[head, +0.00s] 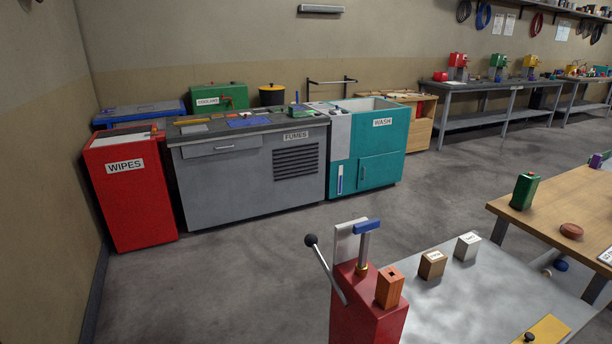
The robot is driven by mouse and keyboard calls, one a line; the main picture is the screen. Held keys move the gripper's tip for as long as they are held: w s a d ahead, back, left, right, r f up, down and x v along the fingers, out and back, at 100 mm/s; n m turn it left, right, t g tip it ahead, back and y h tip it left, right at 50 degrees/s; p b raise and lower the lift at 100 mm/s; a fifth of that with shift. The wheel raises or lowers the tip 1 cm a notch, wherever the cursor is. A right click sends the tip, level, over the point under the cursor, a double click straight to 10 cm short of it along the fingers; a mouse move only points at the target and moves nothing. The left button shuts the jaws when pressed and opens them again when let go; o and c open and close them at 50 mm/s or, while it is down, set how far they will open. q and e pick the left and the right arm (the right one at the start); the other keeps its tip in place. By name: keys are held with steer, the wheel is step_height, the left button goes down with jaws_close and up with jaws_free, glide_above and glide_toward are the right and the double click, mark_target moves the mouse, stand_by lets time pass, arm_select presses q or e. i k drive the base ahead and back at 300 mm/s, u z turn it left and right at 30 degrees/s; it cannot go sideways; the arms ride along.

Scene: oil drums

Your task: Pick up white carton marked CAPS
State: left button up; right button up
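A small white carton (467,247) stands upright on a grey metal-topped table (450,310) at the lower right. It has a label on top, too small to read, so I cannot confirm that it says CAPS. A brown carton (432,265) with a white label on top stands to its left, a small gap away. Neither of my grippers is in view, and nothing is touching the white carton.
A red machine (366,312) with a black-knobbed lever and an orange block (390,287) stands at the table's left. A yellow plate (546,331) lies near the front. Open floor (250,250) lies left, before the grey FUMES bench (240,165).

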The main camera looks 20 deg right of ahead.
mark_target(468, 245)
steer(key=k, duration=0.85)
steer(key=z, duration=1.35)
steer(key=i, duration=0.75)
